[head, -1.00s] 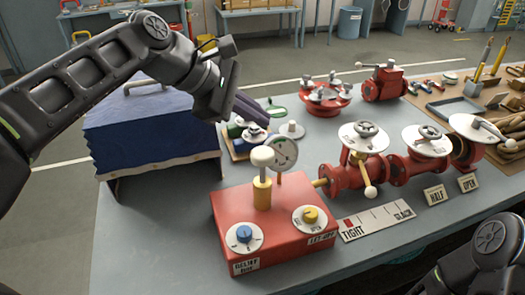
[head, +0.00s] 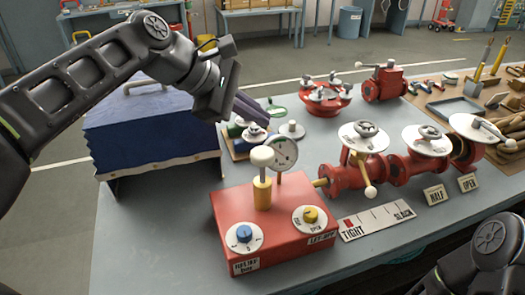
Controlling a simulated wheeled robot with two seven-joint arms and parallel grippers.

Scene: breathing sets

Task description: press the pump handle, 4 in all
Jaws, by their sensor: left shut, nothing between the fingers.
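A blue knob (head: 244,233) and a yellow knob (head: 310,215) sit on white dials on the box. My left gripper (head: 222,103) is shut and empty, above and to the left of the handle, apart from it. My right arm shows only in part at the bottom right, and its gripper is out of view.
Red valves with white discs (head: 362,137) stand to the right. A tight-to-slack scale (head: 376,221) lies on the grey table. Small coloured parts (head: 248,135) lie behind the box.

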